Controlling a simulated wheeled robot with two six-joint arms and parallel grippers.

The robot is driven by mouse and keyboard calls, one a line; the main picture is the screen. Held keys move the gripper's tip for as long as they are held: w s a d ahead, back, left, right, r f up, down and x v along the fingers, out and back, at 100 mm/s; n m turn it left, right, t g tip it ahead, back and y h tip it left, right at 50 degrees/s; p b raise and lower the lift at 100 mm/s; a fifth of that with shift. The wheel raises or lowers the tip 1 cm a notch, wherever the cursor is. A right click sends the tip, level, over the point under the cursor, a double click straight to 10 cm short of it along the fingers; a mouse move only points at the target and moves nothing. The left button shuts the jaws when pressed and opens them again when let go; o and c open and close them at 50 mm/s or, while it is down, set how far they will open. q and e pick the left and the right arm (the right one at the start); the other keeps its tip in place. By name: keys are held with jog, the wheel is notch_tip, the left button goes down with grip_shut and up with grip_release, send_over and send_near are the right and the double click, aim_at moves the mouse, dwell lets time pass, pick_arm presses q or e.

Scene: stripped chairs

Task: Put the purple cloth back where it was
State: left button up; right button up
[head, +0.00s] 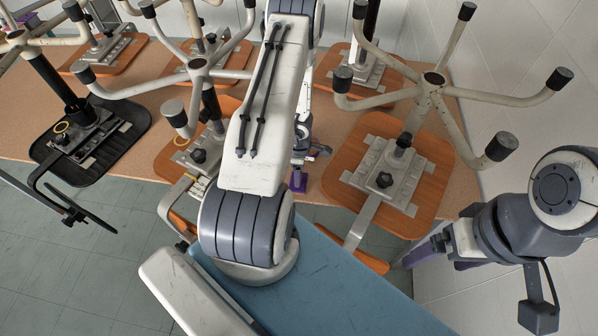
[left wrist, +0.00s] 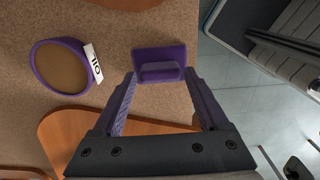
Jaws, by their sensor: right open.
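A small rectangular purple piece with a raised ridge, which I take for the purple cloth (left wrist: 158,54), lies on the brown tabletop near its edge in the left wrist view. My left gripper (left wrist: 160,75) is open, its two purple fingers on either side of the near end of this piece; I cannot tell if they touch it. In the head view the left arm hides most of that gripper, and a patch of purple shows beside it. My right gripper (head: 436,262) is open and empty at the right, off the table's front edge.
A round purple-rimmed container labelled OIL (left wrist: 60,66) stands left of the piece in the left wrist view. Several upturned chair bases on wooden seats, such as this one (head: 385,180), crowd the brown table (head: 325,165). A blue surface (head: 345,285) lies in front.

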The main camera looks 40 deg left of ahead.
pick_arm(q)
jog(key=shift+o, duration=0.9)
notch_tip(320, 180, up, 12)
jog(key=p, duration=1.2)
jog(key=shift+r, duration=0.2)
jog(key=shift+f, duration=0.15)
notch_tip(320, 180, down, 12)
jog(key=b, duration=1.2)
jog(key=shift+f, duration=0.15)
jog(key=shift+r, duration=0.2)
